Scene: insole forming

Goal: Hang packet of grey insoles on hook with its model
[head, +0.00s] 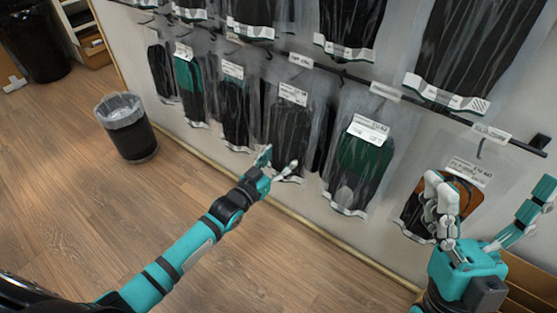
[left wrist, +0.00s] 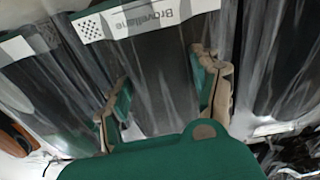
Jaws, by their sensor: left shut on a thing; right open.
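A clear packet of dark grey insoles (head: 290,130) is upright against the lower row of the wall rack, with a white label near its top. My left gripper (head: 277,166) is at its lower end, shut on it. In the left wrist view, the fingers (left wrist: 163,95) stand on either side of a dark packet (left wrist: 155,65) with a printed white strip. Whether the packet's top is on a hook cannot be told. My right gripper (head: 492,190) is open and empty, in front of a packet of brown and black insoles (head: 462,192).
Packets with green parts hang at left (head: 187,85) and right (head: 365,150) in the lower row. A dark rail with labels (head: 340,75) runs above; larger packets (head: 455,50) hang higher. A bin (head: 127,128) stands on the open wooden floor at left.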

